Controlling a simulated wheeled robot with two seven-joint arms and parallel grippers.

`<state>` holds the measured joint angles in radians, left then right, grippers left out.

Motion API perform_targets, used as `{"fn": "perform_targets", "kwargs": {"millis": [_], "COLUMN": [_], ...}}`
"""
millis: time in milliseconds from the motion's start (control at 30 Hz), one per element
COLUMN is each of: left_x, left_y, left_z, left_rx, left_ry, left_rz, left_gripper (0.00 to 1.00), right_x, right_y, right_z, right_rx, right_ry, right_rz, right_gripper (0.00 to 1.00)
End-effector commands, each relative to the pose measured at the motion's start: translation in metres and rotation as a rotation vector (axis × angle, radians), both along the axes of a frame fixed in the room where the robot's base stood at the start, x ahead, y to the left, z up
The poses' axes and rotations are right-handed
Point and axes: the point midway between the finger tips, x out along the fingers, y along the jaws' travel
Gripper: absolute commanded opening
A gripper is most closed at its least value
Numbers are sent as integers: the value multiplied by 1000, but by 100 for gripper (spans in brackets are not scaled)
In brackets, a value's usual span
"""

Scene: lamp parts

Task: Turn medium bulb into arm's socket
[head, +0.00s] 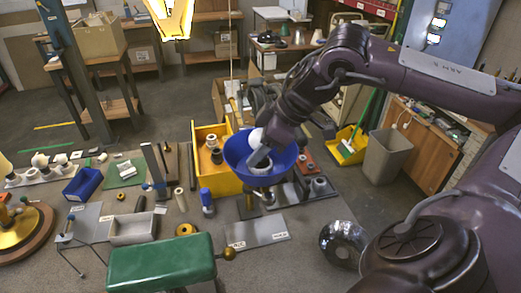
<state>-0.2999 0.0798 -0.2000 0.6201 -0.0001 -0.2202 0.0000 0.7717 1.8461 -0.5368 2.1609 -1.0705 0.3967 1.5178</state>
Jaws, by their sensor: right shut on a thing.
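My right gripper (260,156) reaches down from the right into a blue bowl-shaped shade (285,165). The arm's socket is not clearly seen; the shade and gripper cover that spot. Metal lamp parts (267,196) show just below the shade. I cannot tell whether the bulb touches the socket. My left gripper is not in view.
A yellow bin (220,184) stands left of the shade. A green padded stool (160,263) is in front. White bulbs (40,160) sit in a rack at far left.

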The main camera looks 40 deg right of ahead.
Motion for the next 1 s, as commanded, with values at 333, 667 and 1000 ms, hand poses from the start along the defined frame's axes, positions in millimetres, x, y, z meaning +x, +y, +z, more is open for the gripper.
{"fn": "perform_targets", "kwargs": {"millis": [333, 667, 1000], "left_x": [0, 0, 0], "left_y": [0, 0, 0], "left_z": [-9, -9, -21], "left_rx": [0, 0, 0], "left_ry": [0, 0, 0], "left_rz": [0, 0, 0], "left_gripper": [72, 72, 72], "right_x": [1, 1, -17], "right_y": [-2, -1, -10], "right_z": [-1, -1, 28], "right_rx": [-1, 0, -3], "right_ry": [1, 2, -3], "right_rz": [-303, -300, -302], "right_gripper": [51, 67, 67]}}
